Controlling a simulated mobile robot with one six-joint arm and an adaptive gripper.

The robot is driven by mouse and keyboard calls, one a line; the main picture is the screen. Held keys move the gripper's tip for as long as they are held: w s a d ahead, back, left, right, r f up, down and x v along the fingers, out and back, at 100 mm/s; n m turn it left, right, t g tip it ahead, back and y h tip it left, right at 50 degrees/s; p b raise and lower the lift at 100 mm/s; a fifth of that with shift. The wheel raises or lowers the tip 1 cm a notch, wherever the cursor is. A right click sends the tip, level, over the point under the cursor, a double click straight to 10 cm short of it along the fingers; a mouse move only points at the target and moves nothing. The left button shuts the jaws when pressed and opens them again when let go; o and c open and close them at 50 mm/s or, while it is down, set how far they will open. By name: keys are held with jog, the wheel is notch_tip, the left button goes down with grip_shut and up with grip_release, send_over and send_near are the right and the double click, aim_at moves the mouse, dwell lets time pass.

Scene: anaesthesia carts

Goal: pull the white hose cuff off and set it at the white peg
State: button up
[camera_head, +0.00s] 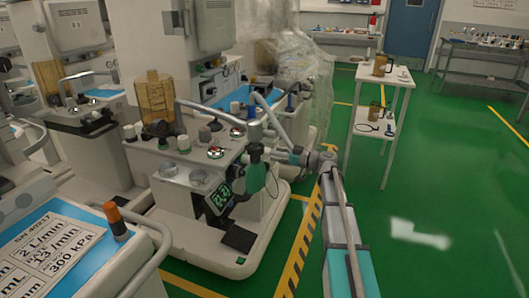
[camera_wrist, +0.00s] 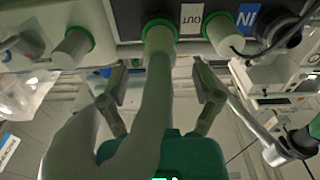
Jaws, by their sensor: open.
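In the wrist view, a pale hose (camera_wrist: 152,105) rises from the lower left and ends in a white cuff (camera_wrist: 160,42) on a green-ringed port beside the OUT label. My gripper (camera_wrist: 159,80) is open, with one finger on each side of the hose just below the cuff. Gaps show on both sides, and neither finger appears to touch. A white peg-like stub (camera_wrist: 72,48) with a green ring stands to the left, and a similar one (camera_wrist: 225,38) stands to the right by the IN label. In the head view my gripper (camera_head: 256,160) is against the middle cart's front; the cuff cannot be made out there.
The middle anaesthesia cart (camera_head: 165,195) has knobs, a grey pipe and a dark display near my gripper. A dark round fitting (camera_wrist: 275,35) is right of the IN port. A white side table (camera_head: 385,88) stands behind right. Green floor is open at right.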

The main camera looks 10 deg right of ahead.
aim_at(271, 152)
jog(key=shift+x, duration=2.55)
grip_shut()
jog(key=shift+s+d, duration=0.1)
jog(key=shift+d, duration=0.1)
jog(key=shift+s+d, duration=0.3)
jog(key=shift+d, duration=0.1)
jog(key=shift+s+d, duration=0.3)
jog(key=shift+d, duration=0.15)
jog(key=shift+s+d, duration=0.4)
jog(key=shift+d, duration=0.25)
jog(key=shift+s+d, duration=0.35)
jog(key=shift+d, duration=0.2)
